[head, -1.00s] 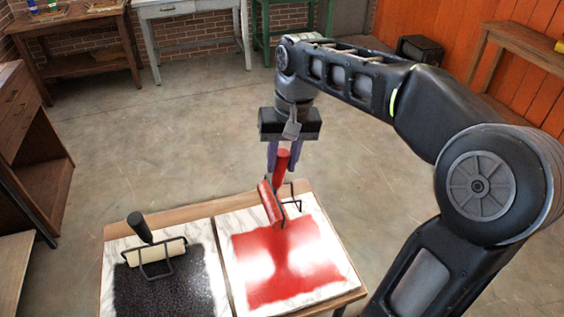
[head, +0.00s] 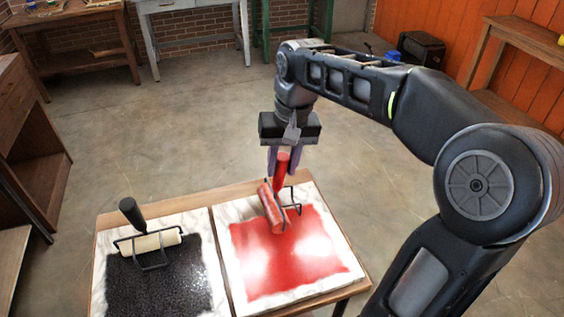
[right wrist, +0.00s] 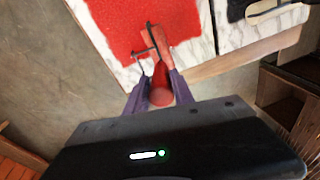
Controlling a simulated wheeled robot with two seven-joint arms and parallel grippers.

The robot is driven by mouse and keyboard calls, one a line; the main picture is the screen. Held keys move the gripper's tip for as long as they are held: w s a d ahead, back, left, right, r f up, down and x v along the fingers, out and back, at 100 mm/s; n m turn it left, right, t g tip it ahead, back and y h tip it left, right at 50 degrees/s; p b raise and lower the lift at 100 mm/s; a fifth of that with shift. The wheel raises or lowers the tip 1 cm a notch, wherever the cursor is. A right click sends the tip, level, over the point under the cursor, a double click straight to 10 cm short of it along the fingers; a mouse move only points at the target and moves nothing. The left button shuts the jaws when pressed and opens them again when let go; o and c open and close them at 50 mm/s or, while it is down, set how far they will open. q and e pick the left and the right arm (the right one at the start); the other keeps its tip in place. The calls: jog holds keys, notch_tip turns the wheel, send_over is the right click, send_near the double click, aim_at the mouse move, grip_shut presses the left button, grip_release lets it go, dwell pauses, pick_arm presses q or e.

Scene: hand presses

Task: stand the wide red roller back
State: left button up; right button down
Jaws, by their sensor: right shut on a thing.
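The wide red roller (head: 271,208) has a red handle and a dark wire frame. It is over the back part of the red ink patch (head: 285,262) on the right-hand slab (head: 337,228). My right gripper (head: 284,170) is shut on its upright handle, pointing down from above. In the right wrist view the roller (right wrist: 154,42) extends away from the fingers (right wrist: 159,92), over the red ink. I cannot tell whether the roller touches the slab. My left gripper is not in view.
A cream roller with a black handle (head: 152,243) stands on the left slab at the back of a black ink patch (head: 160,284). Both slabs lie on a wooden table (head: 203,199). Open floor lies behind it, with benches along the walls.

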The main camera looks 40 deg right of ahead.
jog(key=shift+f, duration=0.1)
dwell(0.6)
jog(key=c, duration=0.6)
grip_release()
jog(key=r+p, duration=0.2)
jog(key=r, duration=0.1)
jog(key=r+p, duration=0.1)
jog(key=shift+s+d+r+p, duration=0.15)
jog(key=shift+s+r+p, duration=0.15)
jog(key=shift+r+p, duration=0.1)
jog(key=r+p, duration=0.3)
jog(key=r, duration=0.1)
jog(key=shift+s+d+r, duration=0.1)
jog(key=shift+s, duration=0.25)
dwell(0.5)
